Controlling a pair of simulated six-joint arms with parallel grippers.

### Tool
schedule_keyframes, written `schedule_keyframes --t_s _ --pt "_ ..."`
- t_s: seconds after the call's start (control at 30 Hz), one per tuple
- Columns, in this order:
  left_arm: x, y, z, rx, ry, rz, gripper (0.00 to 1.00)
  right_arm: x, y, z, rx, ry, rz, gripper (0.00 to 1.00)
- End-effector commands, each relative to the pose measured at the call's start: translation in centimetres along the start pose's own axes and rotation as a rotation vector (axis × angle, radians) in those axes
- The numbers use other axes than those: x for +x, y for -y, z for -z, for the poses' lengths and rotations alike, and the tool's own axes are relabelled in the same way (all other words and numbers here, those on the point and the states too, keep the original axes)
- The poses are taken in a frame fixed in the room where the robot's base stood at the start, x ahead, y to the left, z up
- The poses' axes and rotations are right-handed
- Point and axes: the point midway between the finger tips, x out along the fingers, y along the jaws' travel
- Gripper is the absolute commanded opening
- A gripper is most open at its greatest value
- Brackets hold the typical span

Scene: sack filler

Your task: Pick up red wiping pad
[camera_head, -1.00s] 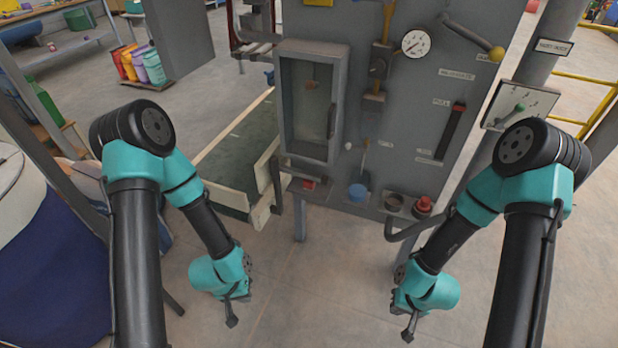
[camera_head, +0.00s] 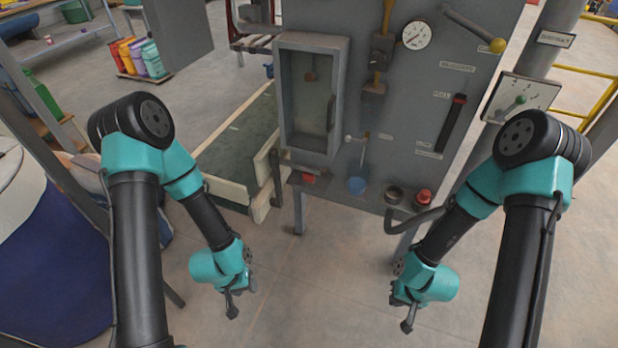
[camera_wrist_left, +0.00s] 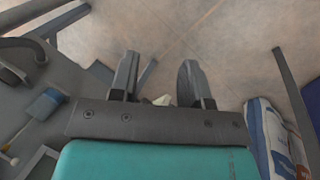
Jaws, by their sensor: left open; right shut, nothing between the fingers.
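A small red item (camera_head: 309,178), which looks like the red wiping pad, lies on a small ledge under the windowed cabinet at the lower left of the grey panel. My left gripper (camera_head: 238,304) is open and empty, low over the floor, below and left of the ledge and apart from it. In the left wrist view its two fingers (camera_wrist_left: 160,82) stand apart with floor between them; I cannot make out the pad there. My right gripper (camera_head: 408,318) is shut and empty, low in front of the panel's right part.
A blue cup-like item (camera_head: 357,185), a dark round holder (camera_head: 394,194) and a red button (camera_head: 423,196) line the panel's lower edge. A conveyor (camera_head: 240,146) stands left of the panel. A blue and white sack-like shape (camera_head: 50,250) is at far left. The floor between my grippers is clear.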

Motion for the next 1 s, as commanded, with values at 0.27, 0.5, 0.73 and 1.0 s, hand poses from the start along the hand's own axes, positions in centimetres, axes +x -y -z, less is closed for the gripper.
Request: schedule_keyframes --t_s 0.27,0.5,0.73,1.0 --pt "0.0 0.0 0.0 0.000 0.000 0.000 0.70 0.0 0.0 0.0 0.000 0.000 0.000 0.00" --pt "0.0 0.0 0.0 0.000 0.000 0.000 0.83 0.0 0.0 0.0 0.000 0.000 0.000 0.00" --pt "0.2 -0.1 0.4 0.001 0.000 -0.008 0.83 0.0 0.0 0.0 0.000 0.000 0.000 0.00" --pt "1.7 -1.1 4.4 0.026 0.010 -0.079 0.83 0.0 0.0 0.0 0.000 0.000 0.000 0.00"
